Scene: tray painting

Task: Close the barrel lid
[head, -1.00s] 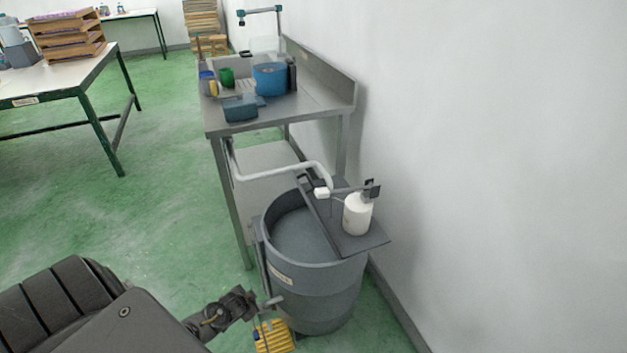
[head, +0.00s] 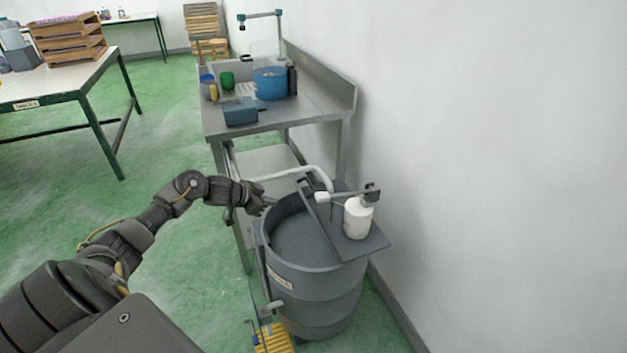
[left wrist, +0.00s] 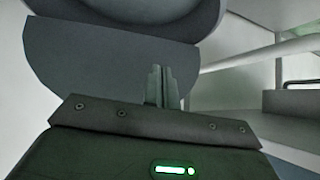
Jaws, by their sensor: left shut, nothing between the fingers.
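The grey barrel (head: 310,290) stands on the floor beside the wall, its left part open at the top. A flat dark grey plate (head: 345,240), which may be the lid's fixed half, covers its right part. I cannot clearly make out a separate hinged lid. My left gripper (head: 260,203) is shut and empty at the barrel's back-left rim, just below a pale pipe; I cannot tell whether it touches the rim. In the left wrist view the closed fingers (left wrist: 161,85) point at a dark grey surface. My right gripper is not in view.
A white bottle (head: 357,218) stands on the plate. The metal bench (head: 310,115) behind holds a blue pot and other containers. A pale pipe (head: 290,174) runs from the bench over the barrel. A yellow pedal (head: 272,338) lies at its foot. Floor to the left is clear.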

